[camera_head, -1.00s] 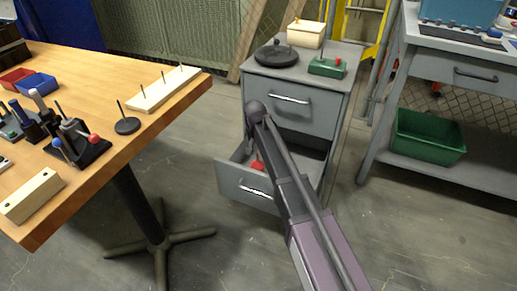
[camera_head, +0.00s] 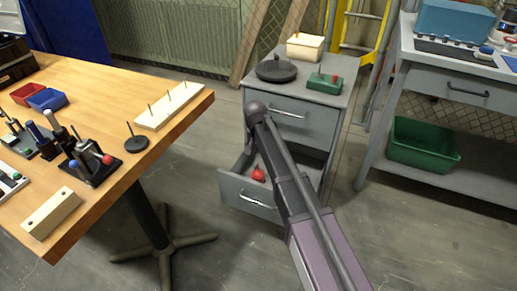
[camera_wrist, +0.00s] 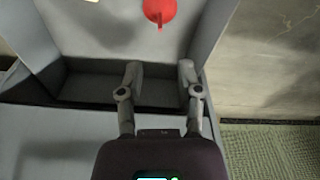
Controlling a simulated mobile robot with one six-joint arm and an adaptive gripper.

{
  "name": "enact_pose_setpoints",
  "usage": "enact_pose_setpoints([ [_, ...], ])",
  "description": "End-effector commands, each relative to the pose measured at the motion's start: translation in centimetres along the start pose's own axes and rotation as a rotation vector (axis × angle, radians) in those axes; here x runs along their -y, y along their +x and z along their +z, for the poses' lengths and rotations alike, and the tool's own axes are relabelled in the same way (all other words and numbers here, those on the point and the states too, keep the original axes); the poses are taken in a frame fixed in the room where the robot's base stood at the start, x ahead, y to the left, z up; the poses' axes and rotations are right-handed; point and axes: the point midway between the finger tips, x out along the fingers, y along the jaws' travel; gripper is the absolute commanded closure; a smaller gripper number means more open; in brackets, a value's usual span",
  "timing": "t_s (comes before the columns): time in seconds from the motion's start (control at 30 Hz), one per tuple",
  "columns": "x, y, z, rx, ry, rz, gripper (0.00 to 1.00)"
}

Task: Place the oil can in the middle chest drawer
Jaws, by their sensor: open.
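A red rounded object with a short spout, which looks like the oil can (camera_head: 258,174), lies inside the open chest drawer (camera_head: 236,190). In the wrist view the red oil can (camera_wrist: 160,10) is at the top edge, partly cut off, on the grey drawer floor (camera_wrist: 100,25). My gripper (camera_wrist: 160,75) is open and empty. Its two fingers point toward the drawer, apart from the can. In the head view my arm hides the gripper and the right part of the drawer. The drawer above the open one is shut.
On the chest top (camera_head: 300,92) stand a dark round pan (camera_head: 276,70), a green block (camera_head: 324,83) and a cream box (camera_head: 305,46). A wooden table (camera_head: 100,90) with parts is at left. A grey workbench (camera_head: 440,65) with a green bin (camera_head: 422,143) below is at right.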

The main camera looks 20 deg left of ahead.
Motion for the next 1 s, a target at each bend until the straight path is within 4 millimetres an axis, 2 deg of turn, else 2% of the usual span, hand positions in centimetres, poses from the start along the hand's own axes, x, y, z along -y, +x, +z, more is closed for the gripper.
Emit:
enact_pose_setpoints([
  [0.83,0.0,0.0,0.0,0.000,0.000,0.000,0.54],
  [1.0,-1.0,-0.1,0.2,0.002,0.003,0.001,0.54],
])
